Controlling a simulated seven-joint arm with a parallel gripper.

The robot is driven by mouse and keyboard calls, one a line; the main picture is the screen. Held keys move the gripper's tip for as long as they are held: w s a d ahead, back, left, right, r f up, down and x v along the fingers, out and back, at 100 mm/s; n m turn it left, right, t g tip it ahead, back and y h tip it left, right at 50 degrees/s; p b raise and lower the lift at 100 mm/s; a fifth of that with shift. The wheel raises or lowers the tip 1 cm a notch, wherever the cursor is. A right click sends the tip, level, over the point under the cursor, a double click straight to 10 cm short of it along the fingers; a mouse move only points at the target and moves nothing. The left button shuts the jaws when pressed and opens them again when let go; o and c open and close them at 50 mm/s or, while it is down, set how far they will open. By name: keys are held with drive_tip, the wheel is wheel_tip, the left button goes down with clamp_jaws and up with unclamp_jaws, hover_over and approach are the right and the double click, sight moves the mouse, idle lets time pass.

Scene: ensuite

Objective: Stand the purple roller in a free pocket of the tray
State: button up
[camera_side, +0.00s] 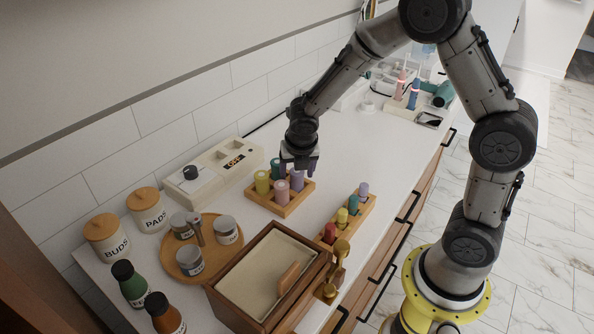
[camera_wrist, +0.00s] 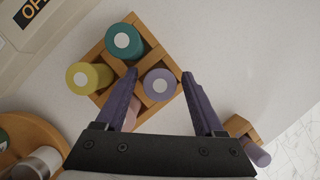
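The wooden tray (camera_side: 268,204) has square pockets and holds yellow, teal, pink and purple rollers. The purple roller (camera_wrist: 160,84) stands upright in its right pocket in the wrist view; in the side view it (camera_side: 297,182) is partly hidden under my gripper (camera_side: 299,168). My gripper (camera_wrist: 160,74) is open, with one finger on each side of the purple roller and small gaps showing. The teal roller (camera_wrist: 124,42), yellow roller (camera_wrist: 82,78) and pink roller (camera_wrist: 131,112) fill the other visible pockets. The left finger covers part of the pink one.
A narrow wooden rack (camera_side: 336,226) to the right holds several rollers, including another purple one (camera_side: 363,189). Bare counter lies behind the tray.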

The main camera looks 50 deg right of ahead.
drive_tip(key=shift+r, duration=0.1)
drive_tip(key=v, duration=1.1)
drive_tip(key=s+a+r+m+t+y, duration=0.1)
drive_tip(key=s+r+m, duration=0.2)
drive_tip(key=s+m, duration=0.7)
drive_tip(key=s+a+r+m+t+y, duration=0.1)
drive_tip(key=s+r+m, duration=0.3)
drive_tip(key=s+m, duration=0.7)
drive_tip(key=m+y, duration=0.1)
drive_tip(key=m, duration=0.5)
drive_tip(key=shift+a, duration=0.25)
